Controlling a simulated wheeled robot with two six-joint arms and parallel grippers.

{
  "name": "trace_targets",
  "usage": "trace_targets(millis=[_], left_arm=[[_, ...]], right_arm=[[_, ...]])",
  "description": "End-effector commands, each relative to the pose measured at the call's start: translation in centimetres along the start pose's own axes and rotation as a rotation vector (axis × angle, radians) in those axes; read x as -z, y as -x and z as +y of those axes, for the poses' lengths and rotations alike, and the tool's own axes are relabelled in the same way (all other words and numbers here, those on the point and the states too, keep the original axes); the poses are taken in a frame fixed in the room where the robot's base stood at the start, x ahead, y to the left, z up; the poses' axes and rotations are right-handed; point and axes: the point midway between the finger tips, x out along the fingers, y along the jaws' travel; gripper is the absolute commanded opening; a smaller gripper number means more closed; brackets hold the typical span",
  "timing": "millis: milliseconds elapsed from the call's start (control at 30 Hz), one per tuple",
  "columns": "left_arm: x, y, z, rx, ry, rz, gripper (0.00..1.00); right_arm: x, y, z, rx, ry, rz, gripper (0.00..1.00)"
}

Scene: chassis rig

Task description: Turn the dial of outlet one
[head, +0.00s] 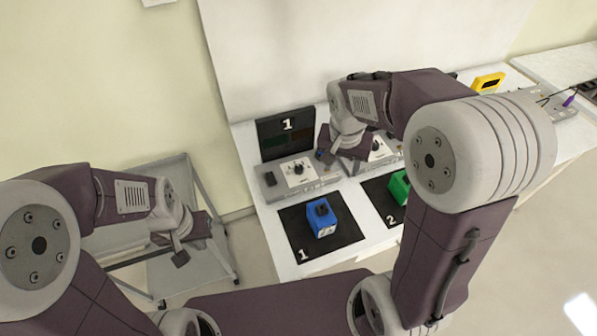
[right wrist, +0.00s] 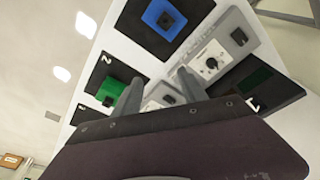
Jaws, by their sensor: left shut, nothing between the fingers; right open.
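The outlet one panel (head: 270,181) is a grey box on the white table, with a black dial (head: 298,169) on a white plate. The dial also shows in the right wrist view (right wrist: 211,63). A dark display (head: 287,135) marked 1 stands behind the panel. My right gripper (head: 338,163) is open above the table, just right of the dial; its fingers (right wrist: 162,76) are apart and empty, and one fingertip appears close to the dial's plate in the right wrist view. My left gripper (head: 180,258) is shut and empty, low at the left, away from the table.
A blue device (head: 322,218) sits on the black mat (head: 293,238) marked 1, in front of the panel. A green device (head: 399,187) sits on mat 2, partly behind my right arm. A second dial (head: 377,148) and a yellow device (head: 488,82) are further right. A grey cart (head: 205,276) stands left.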

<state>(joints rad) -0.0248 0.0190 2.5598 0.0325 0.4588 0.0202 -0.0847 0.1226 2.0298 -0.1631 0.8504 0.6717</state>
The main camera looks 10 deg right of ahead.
Motion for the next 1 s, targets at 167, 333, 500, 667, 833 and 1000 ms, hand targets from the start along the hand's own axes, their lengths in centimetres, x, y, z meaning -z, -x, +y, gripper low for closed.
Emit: trace_targets(millis=[167, 333, 500, 667, 833, 1000], left_arm=[[-0.9, -8.7, -0.2, 0.0, 0.0, 0.0, 0.0], [-1.6, -14.8, -0.3, 0.0, 0.0, -0.001, 0.0], [-1.7, -16.3, -0.3, 0.0, 0.0, 0.0, 0.0], [-1.6, -15.9, -0.3, 0.0, 0.0, 0.0, 0.0], [-1.7, -16.5, -0.3, 0.0, 0.0, 0.0, 0.0], [-1.8, -16.9, -0.3, 0.0, 0.0, 0.0, 0.0]], right_arm=[[4.8, -4.3, -5.8, -0.001, -0.062, 0.13, 0.5], [6.2, -8.2, -12.4, 0.044, 0.008, 0.224, 0.5], [4.5, -10.6, -14.2, 0.042, 0.059, 0.206, 0.5], [4.5, -10.3, -14.3, 0.043, 0.062, 0.205, 0.5], [4.9, -13.0, -14.4, 0.041, 0.062, 0.203, 0.5], [5.7, -16.5, -14.6, 0.042, 0.061, 0.202, 0.5]])
